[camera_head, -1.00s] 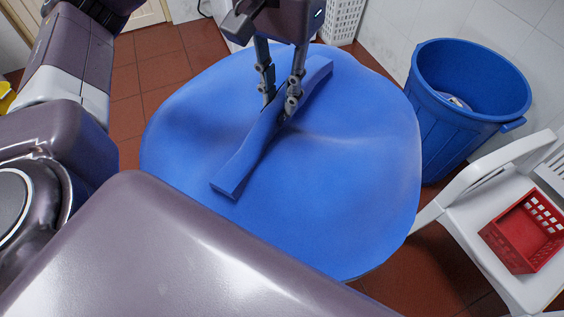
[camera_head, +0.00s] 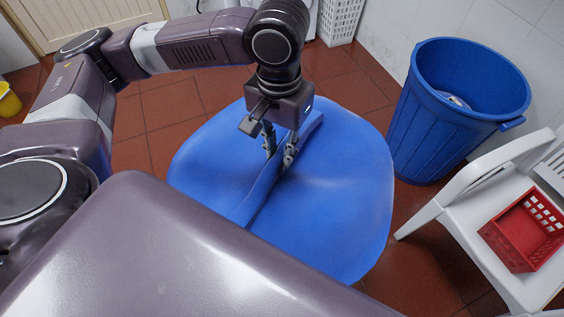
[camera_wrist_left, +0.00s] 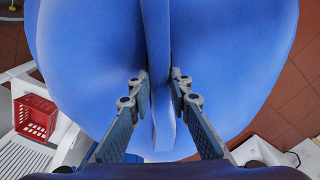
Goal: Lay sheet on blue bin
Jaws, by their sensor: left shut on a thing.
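The sheet (camera_head: 340,190) is a wide, rounded blue piece that hangs spread out above the floor, with a raised ridge across its middle. My left gripper (camera_head: 279,158) comes down from above and is shut on this ridge. In the left wrist view the fingers (camera_wrist_left: 160,84) sit on either side of the ridge of the sheet (camera_wrist_left: 235,60). The blue bin (camera_head: 428,130) stands to the right of the sheet, open at the top, with a small pale item (camera_head: 456,101) inside. The sheet is apart from the bin. My right gripper is not in view.
A white chair (camera_head: 480,215) with a red basket (camera_head: 522,232) on it stands right, in front of the bin. A white basket (camera_head: 338,20) is at the back by the tiled wall. A yellow bucket (camera_head: 8,102) is far left. Red tiled floor (camera_head: 185,105) is clear behind the sheet.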

